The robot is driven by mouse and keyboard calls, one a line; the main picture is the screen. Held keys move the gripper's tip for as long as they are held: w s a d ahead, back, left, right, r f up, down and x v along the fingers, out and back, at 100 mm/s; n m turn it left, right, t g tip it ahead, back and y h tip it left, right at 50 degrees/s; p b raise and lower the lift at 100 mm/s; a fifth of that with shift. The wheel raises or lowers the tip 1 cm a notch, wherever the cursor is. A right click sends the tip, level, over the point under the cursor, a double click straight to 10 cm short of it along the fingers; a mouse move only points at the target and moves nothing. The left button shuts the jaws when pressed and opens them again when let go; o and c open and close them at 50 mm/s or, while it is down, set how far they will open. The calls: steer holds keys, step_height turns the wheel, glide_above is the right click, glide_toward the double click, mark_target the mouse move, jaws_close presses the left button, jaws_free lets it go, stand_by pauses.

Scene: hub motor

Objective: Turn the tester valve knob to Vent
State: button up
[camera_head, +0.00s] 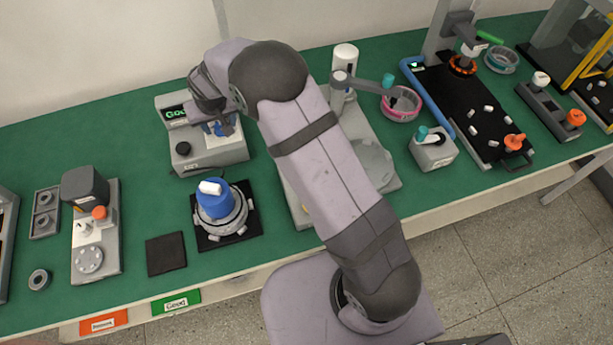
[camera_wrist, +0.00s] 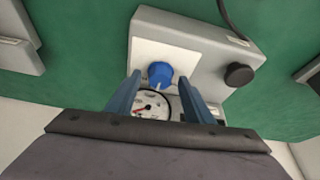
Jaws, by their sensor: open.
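A round gauge (camera_wrist: 152,106) with a red needle lies just below the knob. My gripper (camera_wrist: 159,80) is open, with one blue finger on each side of the knob. I cannot tell whether the fingers touch it. In the head view my gripper (camera_head: 219,127) is over the tester and hides the knob. No Vent label is readable.
A black knob (camera_wrist: 239,74) stands on the tester to the right. In front of the tester, a hub motor (camera_head: 234,217) with a blue fixture (camera_head: 214,203) sits on a black mat (camera_head: 250,227). A grey station (camera_head: 376,160) stands right of my arm.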

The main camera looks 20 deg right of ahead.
steer(key=m+h+b, duration=0.1)
steer(key=m, duration=0.2)
steer(key=shift+a, duration=0.2)
steer(key=m+h+p, duration=0.1)
steer(key=m, duration=0.2)
steer(key=b+v, duration=0.3)
steer(key=v, duration=0.4)
steer(key=s+d+f+n+g, duration=0.1)
steer(key=s+d+n+g, duration=0.1)
steer(key=s+d, duration=0.7)
steer(key=s+d+f+n+g+y, duration=0.1)
steer(key=s+d+n+g, duration=0.1)
steer(key=s+d, duration=0.7)
steer(key=shift+s+f+b, duration=0.3)
steer(key=shift+s+f, duration=0.1)
steer(key=shift+s, duration=2)
steer(key=shift+a, duration=0.1)
